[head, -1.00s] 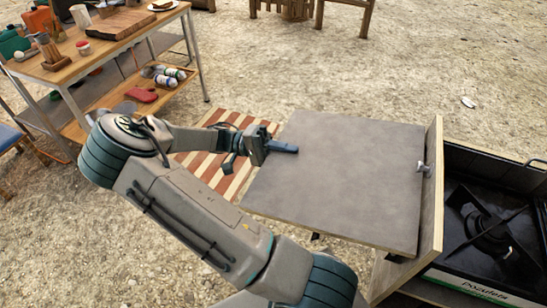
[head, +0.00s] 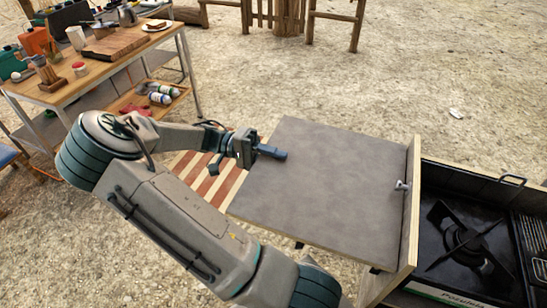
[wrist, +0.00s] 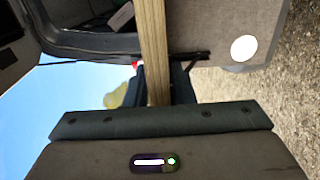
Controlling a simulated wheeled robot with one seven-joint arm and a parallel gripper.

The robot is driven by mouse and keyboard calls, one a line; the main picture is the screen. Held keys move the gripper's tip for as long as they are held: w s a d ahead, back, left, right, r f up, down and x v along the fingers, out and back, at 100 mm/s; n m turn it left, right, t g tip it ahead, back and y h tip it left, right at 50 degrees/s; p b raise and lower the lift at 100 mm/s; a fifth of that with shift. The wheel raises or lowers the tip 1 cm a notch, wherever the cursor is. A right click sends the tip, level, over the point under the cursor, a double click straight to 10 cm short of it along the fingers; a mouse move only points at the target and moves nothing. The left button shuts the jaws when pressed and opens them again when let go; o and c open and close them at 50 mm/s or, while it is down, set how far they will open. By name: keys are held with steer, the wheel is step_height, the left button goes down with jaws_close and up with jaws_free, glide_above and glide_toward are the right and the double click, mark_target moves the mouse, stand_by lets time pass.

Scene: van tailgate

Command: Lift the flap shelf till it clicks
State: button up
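The flap shelf (head: 320,200) is a grey board with pale wooden edges. It stands out from the van's tailgate side and looks about level in the head view. My gripper (head: 272,153) is at its outer left edge, with one blue finger lying over the top face. The other finger is hidden under the board in the head view. In the wrist view the shelf's wooden edge (wrist: 154,45) runs straight into the gripper, with dark finger parts on both sides of it. The gripper looks shut on the edge. The shelf's support underneath is mostly hidden.
A gas stove (head: 462,235) sits in the drawer at right, behind an upright panel (head: 414,200) with a small metal catch (head: 402,186). A wooden table (head: 100,75) with kitchen things stands at far left. A striped mat (head: 200,180) lies below my arm. Open gravel lies beyond the shelf.

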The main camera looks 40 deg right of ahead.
steer(key=b+v, duration=0.1)
steer(key=v, duration=1.2)
steer(key=shift+w, duration=0.4)
steer(key=shift+a, duration=0.1)
steer(key=shift+s+a+r+n+t+y+p, duration=0.55)
steer(key=shift+s+a+r+n+t+y, duration=0.95)
steer(key=shift+s+t, duration=1.5)
steer(key=shift+s+a+r+n+t+y+p, duration=0.5)
steer(key=shift+s+a+r+n+t+y, duration=0.85)
steer(key=shift+s+n+t, duration=1.3)
steer(key=shift+s+a+r+n+t+y+p, duration=0.75)
steer(key=shift+s+a+n+t+y, duration=0.95)
steer(key=shift+s+t, duration=1.65)
